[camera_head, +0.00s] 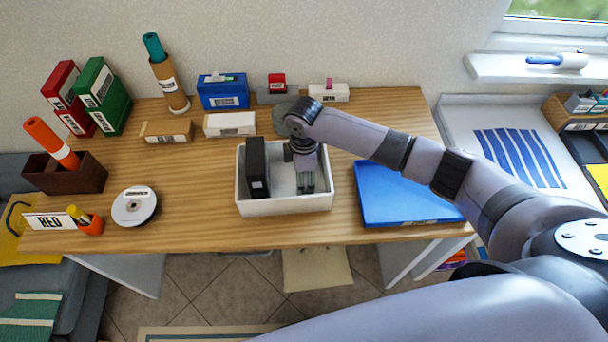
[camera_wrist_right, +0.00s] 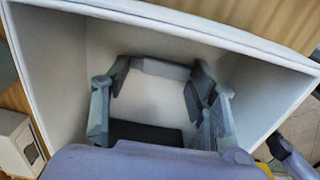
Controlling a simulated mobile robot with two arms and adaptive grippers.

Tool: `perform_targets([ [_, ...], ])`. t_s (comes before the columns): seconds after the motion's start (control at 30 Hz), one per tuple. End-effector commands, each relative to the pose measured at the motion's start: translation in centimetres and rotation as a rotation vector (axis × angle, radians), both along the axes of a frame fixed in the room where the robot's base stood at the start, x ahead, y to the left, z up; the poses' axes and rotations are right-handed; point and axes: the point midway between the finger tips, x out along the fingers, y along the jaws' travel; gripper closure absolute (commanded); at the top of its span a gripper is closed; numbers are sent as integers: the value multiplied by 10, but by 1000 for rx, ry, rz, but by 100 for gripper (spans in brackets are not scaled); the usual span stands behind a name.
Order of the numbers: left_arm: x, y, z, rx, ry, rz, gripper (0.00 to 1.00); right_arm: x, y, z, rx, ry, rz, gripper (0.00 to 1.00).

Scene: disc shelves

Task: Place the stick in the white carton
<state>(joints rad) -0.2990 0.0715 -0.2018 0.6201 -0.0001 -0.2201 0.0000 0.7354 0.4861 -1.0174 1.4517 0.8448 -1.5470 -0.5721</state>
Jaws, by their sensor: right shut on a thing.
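The white carton (camera_head: 285,207) stands open near the table's front edge. Its pale rim (camera_wrist_right: 205,35) also shows in the right wrist view. My right gripper (camera_head: 306,188) reaches down inside its right half, with its fingers pointing down. In the right wrist view the two fingertips (camera_wrist_right: 163,80) stand apart, with a pale grey bar (camera_wrist_right: 165,69) spanning between them. It appears to be the stick, held low in the carton; whether it touches the floor I cannot tell. A black upright case (camera_head: 257,168) stands in the carton's left half. My left gripper is out of view.
A flat blue case (camera_head: 405,195) lies to the right of the carton. A disc stack (camera_head: 134,206) lies to the left. Boxes line the back, including a white one (camera_head: 230,124) and a blue one (camera_head: 222,92). Bare wood lies between disc and carton.

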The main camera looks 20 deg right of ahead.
Motion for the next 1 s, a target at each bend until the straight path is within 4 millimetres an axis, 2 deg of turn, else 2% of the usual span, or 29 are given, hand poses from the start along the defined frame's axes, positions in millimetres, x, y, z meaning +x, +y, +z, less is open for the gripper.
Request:
perform_targets([
  [0.03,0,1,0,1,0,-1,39,0,0,-2,0,1,0,58],
  [0.07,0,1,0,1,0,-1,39,0,0,-2,0,1,0,45],
  [0.33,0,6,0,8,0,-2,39,0,0,-1,0,1,0,27],
  [0.73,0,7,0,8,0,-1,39,0,0,5,2,-1,0,27],
  [0.87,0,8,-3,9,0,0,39,1,0,24,3,-4,0,27],
  [1.0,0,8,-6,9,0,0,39,1,1,54,3,-5,1,27],
])
